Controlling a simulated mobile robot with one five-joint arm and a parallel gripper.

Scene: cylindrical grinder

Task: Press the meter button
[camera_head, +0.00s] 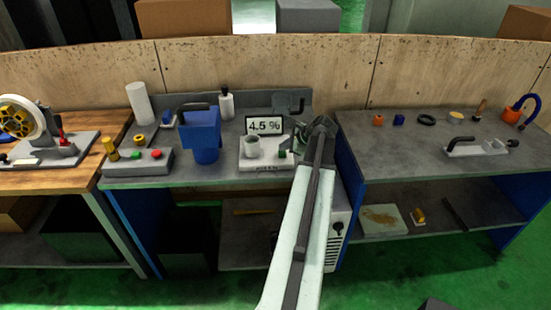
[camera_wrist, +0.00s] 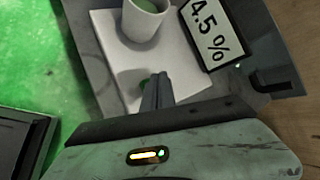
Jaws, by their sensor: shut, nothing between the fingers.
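The meter has a pale flat base (camera_head: 260,163), a display reading "4.5 %" (camera_head: 264,125) and a light cup (camera_head: 252,147). A small dark green button (camera_head: 282,154) sits on the base, right of the cup. In the wrist view I see the display (camera_wrist: 208,35), the cup (camera_wrist: 143,20), the base (camera_wrist: 108,48) and part of the green button (camera_wrist: 146,84). My gripper (camera_wrist: 156,82) is shut and empty, its tips over the base right beside the button and partly covering it. Whether they touch it I cannot tell.
A blue container (camera_head: 203,135) stands left of the meter. Further left is a control box (camera_head: 138,162) with coloured buttons. A white bottle (camera_head: 226,104) stands behind. The right bench (camera_head: 400,150) holds several small items, with bare surface at its front left.

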